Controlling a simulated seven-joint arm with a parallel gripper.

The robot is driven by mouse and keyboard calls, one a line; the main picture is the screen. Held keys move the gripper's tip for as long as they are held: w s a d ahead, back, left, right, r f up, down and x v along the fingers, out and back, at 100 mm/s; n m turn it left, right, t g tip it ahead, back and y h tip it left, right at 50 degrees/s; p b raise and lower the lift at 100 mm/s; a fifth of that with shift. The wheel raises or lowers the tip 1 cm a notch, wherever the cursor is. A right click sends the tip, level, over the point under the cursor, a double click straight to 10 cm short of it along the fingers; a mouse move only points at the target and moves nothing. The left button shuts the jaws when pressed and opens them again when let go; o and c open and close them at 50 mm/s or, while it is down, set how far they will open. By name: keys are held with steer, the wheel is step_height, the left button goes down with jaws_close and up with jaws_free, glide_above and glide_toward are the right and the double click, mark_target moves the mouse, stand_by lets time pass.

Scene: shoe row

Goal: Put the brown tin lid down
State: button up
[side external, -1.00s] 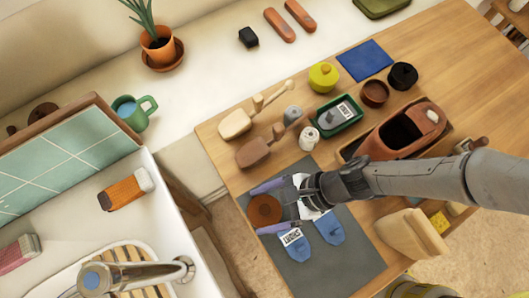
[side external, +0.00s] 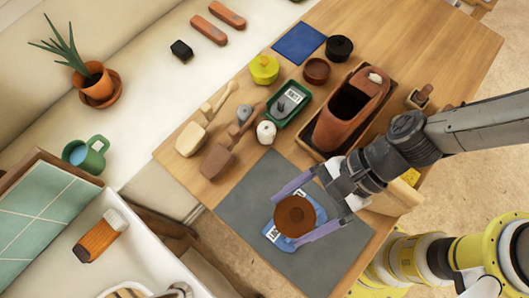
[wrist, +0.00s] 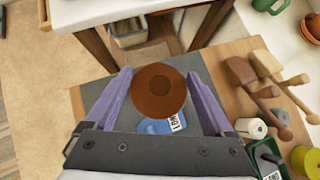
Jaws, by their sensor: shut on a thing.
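The brown tin lid (side external: 295,215) is round and held roughly flat between the two purple fingers of my gripper (side external: 289,220). It also shows between the fingers (wrist: 160,75) in the wrist view (wrist: 159,92). The lid is over the grey mat (side external: 245,195) and partly covers a blue item with a white printed label (side external: 271,232). The same blue item shows just below the lid in the wrist view (wrist: 150,126). I cannot tell how high the lid is above the mat.
A brown shoe (side external: 350,110) stands in a wooden tray behind the mat. A green tray (side external: 291,105), a white roll (side external: 266,132) and two wooden brushes (side external: 193,139) are near the mat's far edge. The mat's left part is bare.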

mark_target(296, 229)
steer(key=d, duration=0.1)
steer(key=d+r, duration=0.1)
steer(key=s+d, duration=0.1)
steer(key=shift+d+r, duration=0.15)
steer(key=shift+r, duration=0.1)
steer(key=shift+w+d+r, duration=0.15)
steer(key=w+r+m+t, duration=0.2)
steer(key=w+r+m, duration=0.1)
steer(key=w, duration=0.5)
steer(key=w+r+m+t, duration=0.2)
steer(key=w+r, duration=0.1)
steer(key=w, duration=0.6)
steer(key=w+d+f+m+t+h, duration=0.1)
steer(key=w+d+m+t, duration=0.3)
steer(key=w, duration=0.6)
steer(key=w+d+f+m+t+h, duration=0.15)
steer(key=w+d+m, duration=0.35)
steer(key=w, duration=0.5)
steer(key=shift+y, duration=0.25)
steer(key=w+a+f, duration=0.1)
steer(key=w+f, duration=0.3)
steer(key=w+a+f, duration=0.1)
steer(key=w+f, duration=0.3)
steer(key=w+a+f, duration=0.2)
steer(key=w+f, duration=0.2)
steer(key=shift+w+a+f, duration=0.1)
steer(key=shift+w, duration=0.1)
steer(key=shift+w+a+f, duration=0.2)
steer(key=shift+w+f, duration=0.2)
steer(key=shift+f, duration=1.65)
